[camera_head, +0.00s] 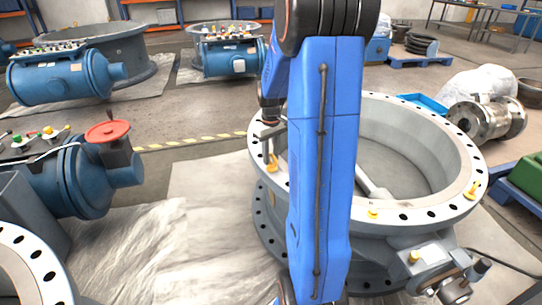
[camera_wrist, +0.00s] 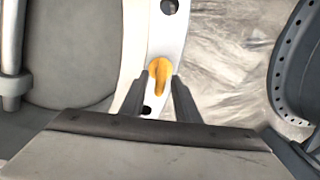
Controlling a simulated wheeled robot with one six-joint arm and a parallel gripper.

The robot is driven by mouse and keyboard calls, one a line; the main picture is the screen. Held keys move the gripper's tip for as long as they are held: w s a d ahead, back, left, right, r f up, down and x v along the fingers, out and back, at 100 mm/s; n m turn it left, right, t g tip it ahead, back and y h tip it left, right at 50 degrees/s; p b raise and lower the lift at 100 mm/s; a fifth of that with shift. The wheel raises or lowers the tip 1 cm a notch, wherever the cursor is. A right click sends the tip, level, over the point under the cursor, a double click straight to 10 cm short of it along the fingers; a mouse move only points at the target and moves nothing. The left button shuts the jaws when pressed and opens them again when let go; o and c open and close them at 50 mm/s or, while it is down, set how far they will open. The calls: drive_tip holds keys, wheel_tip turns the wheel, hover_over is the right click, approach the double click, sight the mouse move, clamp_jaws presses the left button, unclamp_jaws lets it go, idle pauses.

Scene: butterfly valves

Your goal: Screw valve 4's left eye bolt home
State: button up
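A large grey butterfly valve (camera_head: 425,215) stands right of centre, its round flange facing up. A yellow eye bolt (camera_head: 272,164) stands at the flange's left side; it also shows in the wrist view (camera_wrist: 160,72), near a dark bolt hole. My gripper (camera_head: 269,142) points down at this eye bolt. In the wrist view my gripper (camera_wrist: 158,82) is open, with its fingers on either side of the bolt and small gaps visible. The bolt's thread and seat are hidden. My blue arm covers part of the valve.
More yellow eye bolts sit at the flange's front (camera_head: 373,213) and right (camera_head: 472,190). A gearbox (camera_head: 440,275) juts from the valve's lower right. A blue actuator with a red handwheel (camera_head: 107,131) stands at left. Sheeted floor (camera_head: 190,245) lies clear between.

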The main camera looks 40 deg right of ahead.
clamp_jaws()
